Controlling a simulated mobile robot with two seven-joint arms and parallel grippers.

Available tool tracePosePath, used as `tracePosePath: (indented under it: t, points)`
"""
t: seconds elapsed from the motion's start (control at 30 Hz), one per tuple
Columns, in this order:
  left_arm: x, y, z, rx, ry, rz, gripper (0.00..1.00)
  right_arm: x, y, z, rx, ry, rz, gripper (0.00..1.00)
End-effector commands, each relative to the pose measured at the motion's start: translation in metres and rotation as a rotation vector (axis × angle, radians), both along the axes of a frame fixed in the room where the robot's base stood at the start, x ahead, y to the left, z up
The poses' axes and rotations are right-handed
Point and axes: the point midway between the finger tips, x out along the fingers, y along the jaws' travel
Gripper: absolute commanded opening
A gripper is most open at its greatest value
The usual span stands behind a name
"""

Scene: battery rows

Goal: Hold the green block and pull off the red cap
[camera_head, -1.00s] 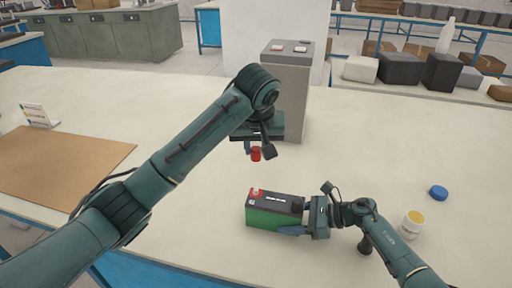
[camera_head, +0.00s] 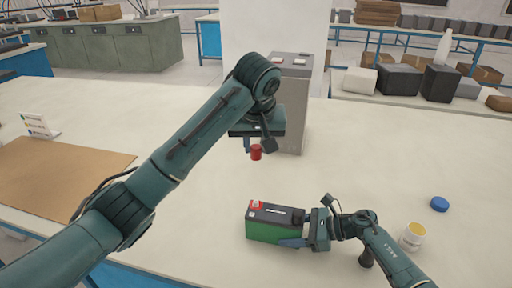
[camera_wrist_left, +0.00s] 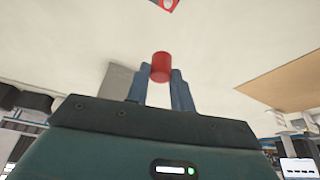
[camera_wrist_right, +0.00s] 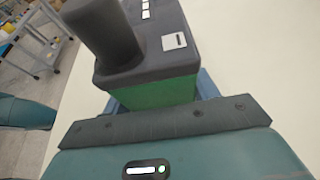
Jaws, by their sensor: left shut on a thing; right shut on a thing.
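The green block (camera_head: 272,231) is a battery with a green body and a dark top; it rests on the table near the front. My right gripper (camera_head: 300,230) is shut on its right end, and the right wrist view shows the green body (camera_wrist_right: 165,94) between the fingers. The red cap (camera_head: 256,153) is a small red cylinder, up in the air and apart from the block. My left gripper (camera_head: 250,146) is shut on it. In the left wrist view the red cap (camera_wrist_left: 160,66) sits between the fingertips. A red patch shows on the block's top left corner.
A tall grey box (camera_head: 291,110) stands behind my left gripper. A blue cap (camera_head: 439,204) and a white pot with yellow contents (camera_head: 412,236) lie at the right. A brown board (camera_head: 60,172) lies at the left. The middle of the table is clear.

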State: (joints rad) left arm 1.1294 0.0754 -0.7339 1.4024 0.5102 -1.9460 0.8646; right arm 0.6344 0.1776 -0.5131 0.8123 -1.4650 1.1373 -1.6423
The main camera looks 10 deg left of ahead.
Motion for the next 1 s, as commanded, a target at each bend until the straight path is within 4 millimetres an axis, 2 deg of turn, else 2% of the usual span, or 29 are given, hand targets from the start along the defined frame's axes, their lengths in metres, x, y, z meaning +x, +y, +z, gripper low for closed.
tracePosePath:
  t: [0.33,0.37,0.4,0.67,0.9,1.0]
  points:
    - [0.0,0.0,0.0052,-0.001,0.0,0.0,0.03,0.0002,-0.0007,-0.0005,-0.002,0.001,-0.001,0.0]
    - [0.0,0.0,0.0052,-0.001,0.0,0.0,0.03,0.0001,-0.0007,-0.0005,-0.001,0.001,-0.001,0.6]
    - [0.0,0.0,0.0051,-0.001,0.0,0.0,0.03,0.0002,-0.0007,-0.0005,-0.002,0.0,-0.001,0.63]
    - [-0.0001,-0.0001,0.0049,-0.001,0.0,0.0,0.03,0.0001,-0.0003,-0.0002,-0.001,0.0,-0.001,0.84]
    - [0.0,-0.0001,0.0048,0.0,0.0,0.0,0.03,0.0,-0.0009,0.0002,0.0,0.0,0.0,0.84]
    - [-0.0001,0.0,0.0048,0.0,0.0,0.0,0.03,-0.0005,-0.0076,0.0021,-0.002,0.0,-0.002,0.84]
